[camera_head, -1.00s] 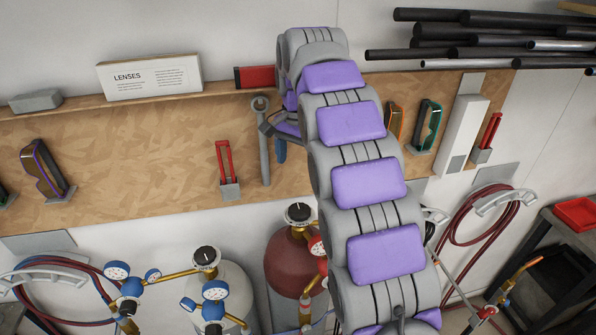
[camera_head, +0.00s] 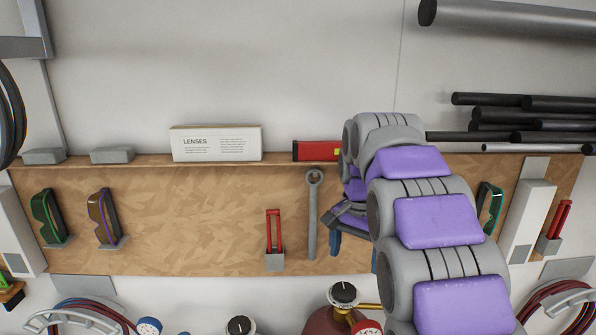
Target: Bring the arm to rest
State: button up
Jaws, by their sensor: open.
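My arm (camera_head: 440,222), grey with purple pads, rises from the lower right and bends over in front of the tool board. My gripper (camera_head: 346,216) is at its far end, dark grey, partly hidden behind my arm links. It is open, and I see nothing held in it. In the picture it lies just right of a grey wrench (camera_head: 312,215) that hangs upright on the board; I cannot tell the depth between them. Blue handles (camera_head: 336,243) show just below the gripper.
The wooden board (camera_head: 190,220) carries goggles (camera_head: 104,219) and a red tool in a holder (camera_head: 273,240). A lenses box (camera_head: 216,143) and a red box (camera_head: 317,151) sit on its top ledge. Dark pipes (camera_head: 530,120) stick out at upper right.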

jog(key=s+f+n+b, duration=0.2)
jog(key=s+f, duration=0.6)
jog(key=s, duration=0.4)
jog(key=s+f+n+g+b, duration=0.1)
jog(key=s+f+n+b, duration=0.2)
jog(key=s+f, duration=0.6)
jog(key=s+f+n+b, duration=0.2)
jog(key=s+f+b, duration=0.4)
jog(key=s, duration=0.9)
notch_tip(320, 180, down, 3)
jog(key=shift+s+r+n, duration=0.15)
jog(key=shift+s+n, duration=0.15)
jog(key=shift+n, duration=0.1)
jog(key=shift+w+r, duration=0.1)
